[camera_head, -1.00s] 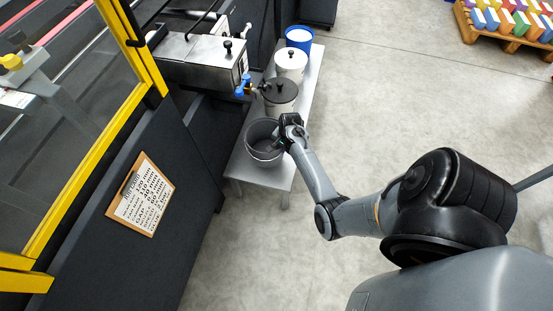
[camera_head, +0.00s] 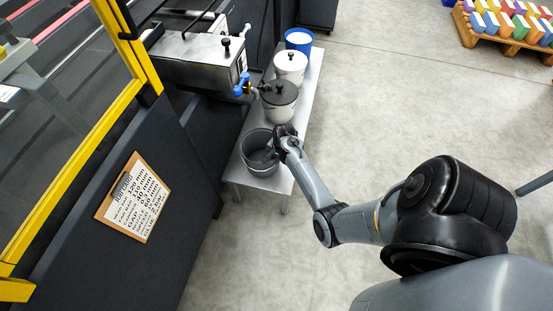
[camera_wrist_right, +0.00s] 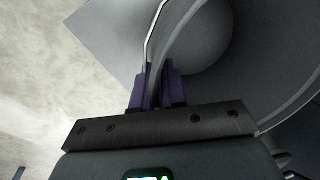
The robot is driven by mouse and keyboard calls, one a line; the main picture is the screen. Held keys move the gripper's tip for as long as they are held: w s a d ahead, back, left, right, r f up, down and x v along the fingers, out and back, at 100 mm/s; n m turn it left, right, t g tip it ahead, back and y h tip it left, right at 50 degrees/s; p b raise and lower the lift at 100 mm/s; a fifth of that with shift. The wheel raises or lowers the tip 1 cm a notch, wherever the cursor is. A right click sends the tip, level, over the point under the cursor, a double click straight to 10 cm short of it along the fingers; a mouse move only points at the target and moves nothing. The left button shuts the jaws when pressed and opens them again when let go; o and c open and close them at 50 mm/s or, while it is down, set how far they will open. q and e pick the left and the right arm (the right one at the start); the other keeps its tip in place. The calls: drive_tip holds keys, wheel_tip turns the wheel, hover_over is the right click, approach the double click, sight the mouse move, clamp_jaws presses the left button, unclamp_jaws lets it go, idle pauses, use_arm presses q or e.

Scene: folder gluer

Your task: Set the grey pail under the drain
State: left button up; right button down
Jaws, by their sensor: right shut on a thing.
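The grey pail (camera_head: 259,168) is open-topped and upright at the near end of a low grey bench. My right gripper (camera_head: 273,149) reaches in from the right and is shut on the pail's right rim. In the right wrist view the purple fingertips (camera_wrist_right: 154,88) pinch the rim, and the pail's inside (camera_wrist_right: 195,45) shows beyond. I cannot tell whether the pail's bottom touches the bench. The drain, a valve with a blue handle (camera_head: 239,89), sticks out of the steel tank (camera_head: 196,62), beyond the pail and a little left. My left gripper is not in view.
The dark-lidded pot is beside the valve. A dark machine panel with a clipboard (camera_head: 133,197) is on the left. Floor right of the bench is clear.

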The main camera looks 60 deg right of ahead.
drive_tip(key=shift+f, duration=0.1)
drive_tip(key=c, duration=1.2)
unclamp_jaws()
wheel_tip(320, 180, up, 15)
drive_tip(key=s+a+n+h+p, duration=0.1)
drive_tip(key=s+a+n+p, duration=0.1)
drive_tip(key=s+n+p, duration=0.3)
drive_tip(key=s+a+r+n, duration=0.3)
drive_tip(key=a+n, duration=0.2)
drive_tip(key=a, duration=0.4)
drive_tip(key=s+a+r+n+t+y+p, duration=0.1)
drive_tip(key=a+r+n, duration=0.3)
drive_tip(key=a, duration=0.6)
drive_tip(key=s+a+r+n, duration=0.3)
drive_tip(key=a+n, duration=0.4)
drive_tip(key=a, duration=0.3)
drive_tip(key=shift+s+a+r+t, duration=0.1)
drive_tip(key=shift+s+r+t, duration=0.05)
drive_tip(key=shift+s, duration=0.3)
drive_tip(key=shift+s+a+r+t, duration=0.1)
drive_tip(key=shift+s+t, duration=0.05)
drive_tip(key=shift+s, duration=0.25)
